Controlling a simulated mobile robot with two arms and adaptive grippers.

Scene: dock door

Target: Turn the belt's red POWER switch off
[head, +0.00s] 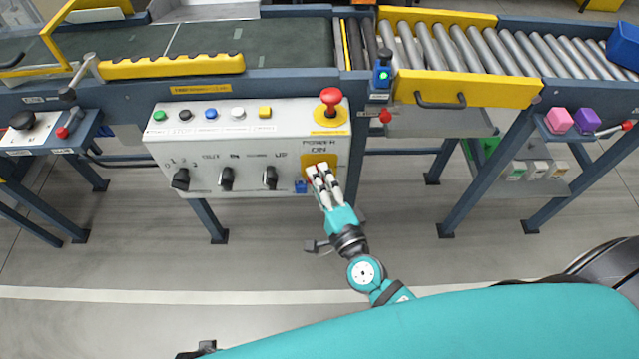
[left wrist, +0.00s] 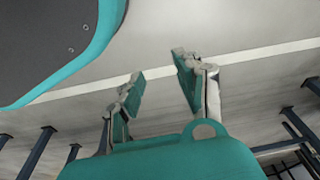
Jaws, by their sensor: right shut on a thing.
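The grey control panel (head: 215,148) hangs on the front of the belt frame. At its lower right is a yellow plate (head: 332,159) under the label "POWER ON". My right gripper (head: 317,173) is at this plate with its fingers close together, shut on the red POWER switch. The fingers hide nearly all of the switch, so its position cannot be read. My left gripper (left wrist: 155,90) shows in the left wrist view with its fingers apart, open and empty, over the grey floor and far from any panel.
A red mushroom button (head: 331,97) sits just above the switch plate. Several coloured buttons and three black knobs (head: 227,178) are to its left. A small blue part (head: 301,187) is beside the fingers. The belt (head: 250,42) and rollers (head: 465,50) run behind. Floor in front is clear.

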